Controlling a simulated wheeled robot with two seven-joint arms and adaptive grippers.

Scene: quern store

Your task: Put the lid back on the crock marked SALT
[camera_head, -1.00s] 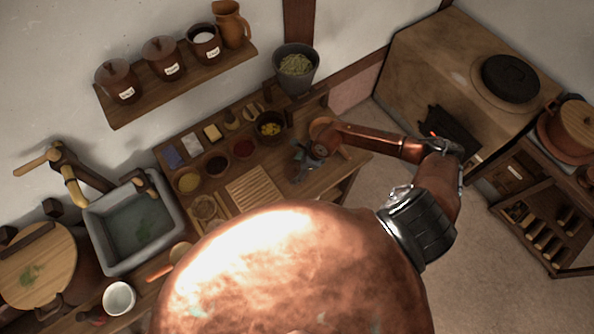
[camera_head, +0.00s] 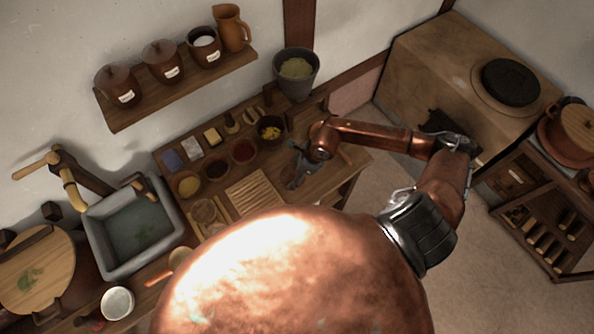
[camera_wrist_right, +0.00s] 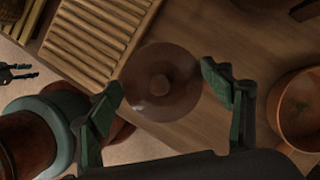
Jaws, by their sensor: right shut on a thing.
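Three brown crocks with white labels stand on the wall shelf; the labels are too small to read. The left crock (camera_head: 119,87) and middle crock (camera_head: 163,63) have lids. The right crock (camera_head: 205,46) is open and shows white contents. In the right wrist view, a round brown lid (camera_wrist_right: 160,84) with a central knob sits between the fingertips of my right gripper (camera_wrist_right: 162,82), which is shut on its rim. In the head view my right gripper (camera_head: 297,176) is over the worktop, beside the slatted board; the lid is not clear there.
The wall shelf (camera_head: 185,88) also holds a tan jug (camera_head: 232,27). Small bowls, a slatted board (camera_head: 255,193) and a grey pot (camera_head: 296,84) crowd the worktop. A sink (camera_head: 132,232) lies left.

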